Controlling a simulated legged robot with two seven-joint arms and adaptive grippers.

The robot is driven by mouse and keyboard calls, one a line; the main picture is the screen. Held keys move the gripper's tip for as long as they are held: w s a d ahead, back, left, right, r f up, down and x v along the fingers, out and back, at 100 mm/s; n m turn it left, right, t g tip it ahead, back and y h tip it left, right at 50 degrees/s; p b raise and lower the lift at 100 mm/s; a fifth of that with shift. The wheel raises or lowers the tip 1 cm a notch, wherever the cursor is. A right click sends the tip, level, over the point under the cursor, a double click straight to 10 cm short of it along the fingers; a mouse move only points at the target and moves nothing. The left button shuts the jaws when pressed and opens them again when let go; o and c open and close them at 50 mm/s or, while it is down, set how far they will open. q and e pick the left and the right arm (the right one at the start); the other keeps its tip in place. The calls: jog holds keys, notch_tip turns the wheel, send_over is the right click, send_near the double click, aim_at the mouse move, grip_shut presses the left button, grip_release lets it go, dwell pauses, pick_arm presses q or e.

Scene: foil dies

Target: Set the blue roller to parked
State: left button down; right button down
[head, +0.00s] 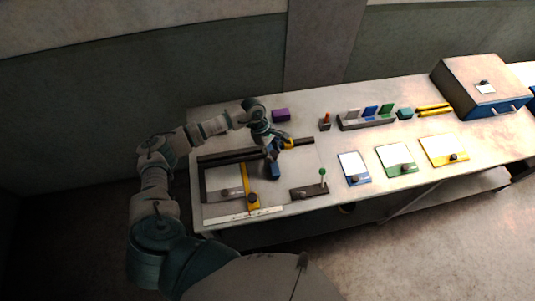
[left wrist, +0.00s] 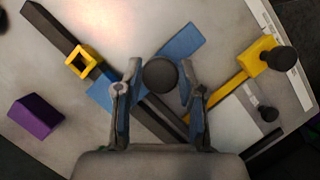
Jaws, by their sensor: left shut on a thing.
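The blue roller (head: 276,172) is a blue block-like piece crossing the dark rail on the left part of the table. In the left wrist view it shows as a slanted blue piece (left wrist: 184,43) with a dark round knob (left wrist: 160,73). My left gripper (head: 270,147) is over it from behind. In the left wrist view the fingers (left wrist: 161,78) stand on both sides of the knob, shut on it. The fingers hide part of the blue piece. My right gripper is in neither view.
A yellow bar with a dark knob (head: 253,199) lies left of the roller. A yellow square ring (left wrist: 82,62) sits on the dark rail (left wrist: 50,30). A purple block (head: 281,115) stands behind. A green-topped lever (head: 322,173) is to the right, then coloured boards (head: 397,157) and a box (head: 483,84).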

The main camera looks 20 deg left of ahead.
pick_arm(q)
jog(key=w+d+b, duration=0.6)
jog(key=w+d, duration=0.1)
jog(key=d, duration=0.2)
jog(key=shift+w+d, duration=0.25)
jog(key=shift+w, duration=0.1)
jog(key=c, duration=0.8)
grip_release()
jog(key=shift+c, duration=0.2)
jog(key=shift+o, duration=0.6)
jog(key=shift+w+d, duration=0.15)
jog(key=shift+d, duration=0.05)
jog(key=v, duration=1.1)
jog(key=shift+a+r, duration=0.15)
jog(key=shift+r, duration=0.2)
